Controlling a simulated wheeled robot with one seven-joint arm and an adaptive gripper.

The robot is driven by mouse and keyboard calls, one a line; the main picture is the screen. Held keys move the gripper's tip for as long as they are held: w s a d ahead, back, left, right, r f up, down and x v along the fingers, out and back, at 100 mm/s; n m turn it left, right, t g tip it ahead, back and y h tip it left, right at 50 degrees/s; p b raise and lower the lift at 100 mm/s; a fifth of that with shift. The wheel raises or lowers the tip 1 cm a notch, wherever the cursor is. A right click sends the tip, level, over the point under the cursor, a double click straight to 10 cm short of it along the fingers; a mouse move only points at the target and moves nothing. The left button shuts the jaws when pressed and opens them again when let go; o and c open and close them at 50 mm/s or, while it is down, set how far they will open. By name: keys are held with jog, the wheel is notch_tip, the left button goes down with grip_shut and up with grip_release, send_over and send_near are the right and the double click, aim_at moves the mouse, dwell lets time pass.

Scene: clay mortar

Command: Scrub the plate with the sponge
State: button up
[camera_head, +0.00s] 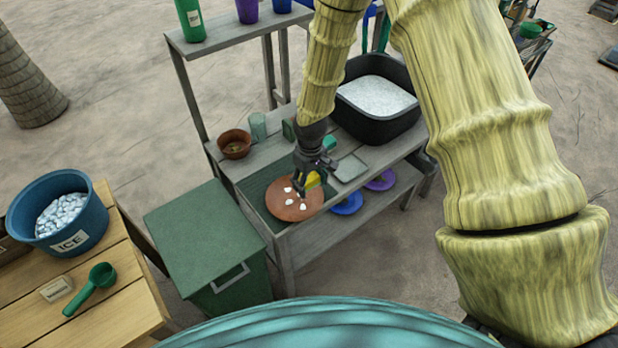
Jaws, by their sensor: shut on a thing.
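The plate (288,211) is round and terracotta brown, with several white patches on its top. It lies on the left front part of the grey wooden counter, on a green ribbed area. My gripper (312,177) is over the right side of the plate, pointing down. It is shut on a small yellow sponge (313,181), which is at or just above the plate. Whether the sponge touches the plate is hard to tell. The gripper hides part of the sponge and the plate's far right edge.
A brown bowl (235,144), a clear glass (258,127) and a pale square tray (349,168) stand near the plate. A black tub (378,100) of white material is behind right. Blue (346,203) and purple (380,180) plates lie on the lower shelf. A green bin (204,241) stands left.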

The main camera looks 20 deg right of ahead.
aim_at(310, 201)
notch_tip(310, 201, down, 3)
jog(key=shift+w+d+r+b, duration=0.1)
jog(key=shift+r+b, duration=0.05)
jog(key=shift+b, duration=0.6)
jog(key=shift+f+b, duration=1.1)
jog(key=shift+f, duration=0.35)
jog(key=shift+f, duration=0.45)
jog(key=shift+s+a, duration=0.25)
jog(key=shift+a, duration=0.6)
jog(key=shift+s+a, duration=0.25)
jog(key=shift+a, duration=0.55)
jog(key=shift+a+f, duration=0.1)
jog(key=shift+f, duration=0.05)
jog(key=shift+w+d+f+p, duration=0.1)
jog(key=shift+w+d+p, duration=0.1)
jog(key=shift+d, duration=0.65)
jog(key=shift+w+d+f+p, duration=0.1)
jog(key=shift+w+d, duration=0.1)
jog(key=shift+d, duration=0.65)
